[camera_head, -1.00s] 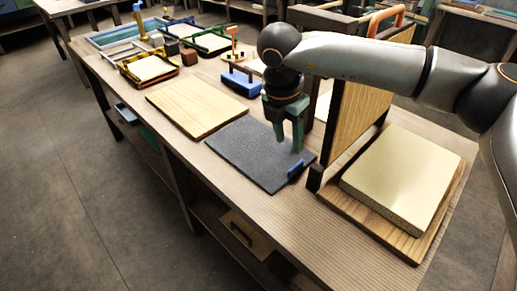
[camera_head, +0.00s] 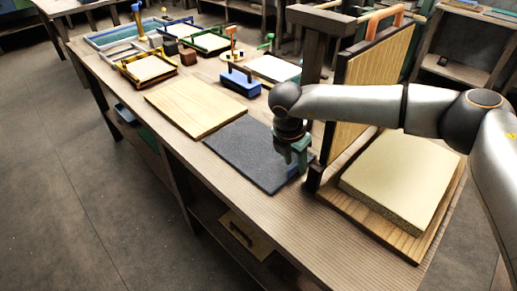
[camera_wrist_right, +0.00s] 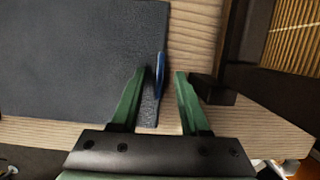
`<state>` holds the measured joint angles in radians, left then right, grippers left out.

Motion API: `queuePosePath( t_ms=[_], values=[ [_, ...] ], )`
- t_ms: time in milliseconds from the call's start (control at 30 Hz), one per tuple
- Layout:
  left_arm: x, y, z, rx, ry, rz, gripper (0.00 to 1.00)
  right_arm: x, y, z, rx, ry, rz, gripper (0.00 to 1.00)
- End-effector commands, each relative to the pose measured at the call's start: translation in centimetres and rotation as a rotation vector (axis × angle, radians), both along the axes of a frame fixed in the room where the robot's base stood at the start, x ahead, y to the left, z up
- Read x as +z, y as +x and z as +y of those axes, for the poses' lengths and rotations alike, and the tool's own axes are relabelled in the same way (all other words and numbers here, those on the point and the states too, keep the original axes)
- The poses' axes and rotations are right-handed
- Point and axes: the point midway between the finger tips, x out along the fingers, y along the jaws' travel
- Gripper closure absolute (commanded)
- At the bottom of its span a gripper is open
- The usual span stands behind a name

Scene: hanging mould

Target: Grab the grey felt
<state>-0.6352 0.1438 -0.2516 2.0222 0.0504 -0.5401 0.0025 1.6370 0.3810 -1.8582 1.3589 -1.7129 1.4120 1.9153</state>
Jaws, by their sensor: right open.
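The grey felt (camera_head: 245,152) is a dark flat sheet lying on the wooden table. A small blue tab (camera_wrist_right: 159,75) stands at its right edge. My right gripper (camera_head: 298,165) is open at the felt's right edge, over the tab, and partly hides it in the head view. In the right wrist view, the green fingers of the gripper (camera_wrist_right: 160,73) point at the edge, with the blue tab between them, nearer the left finger. I cannot tell whether a finger touches it. My left gripper is not in view.
A bare wooden board (camera_head: 195,106) lies left of the felt. A framed upright panel (camera_head: 365,85) stands close on the right, with a thick cream slab (camera_head: 400,178) on a board beyond it. A blue block (camera_head: 240,84) sits behind the felt.

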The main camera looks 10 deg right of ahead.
Motion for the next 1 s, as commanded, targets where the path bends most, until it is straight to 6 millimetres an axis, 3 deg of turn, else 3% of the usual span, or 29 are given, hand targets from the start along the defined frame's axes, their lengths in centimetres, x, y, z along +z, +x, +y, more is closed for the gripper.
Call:
queuePosePath(
  t_ms=[267, 667, 1000],
  values=[
    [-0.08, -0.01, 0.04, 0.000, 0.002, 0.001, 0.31, -0.33, 0.05, -0.03, 0.002, 0.000, 0.000, 0.56],
    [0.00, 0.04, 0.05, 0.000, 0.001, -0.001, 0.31, -0.29, 0.04, -0.02, 0.002, 0.000, 0.000, 1.00],
    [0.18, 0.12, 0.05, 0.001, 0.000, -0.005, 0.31, -0.28, 0.04, -0.02, 0.002, 0.000, 0.000, 1.00]
  ],
)
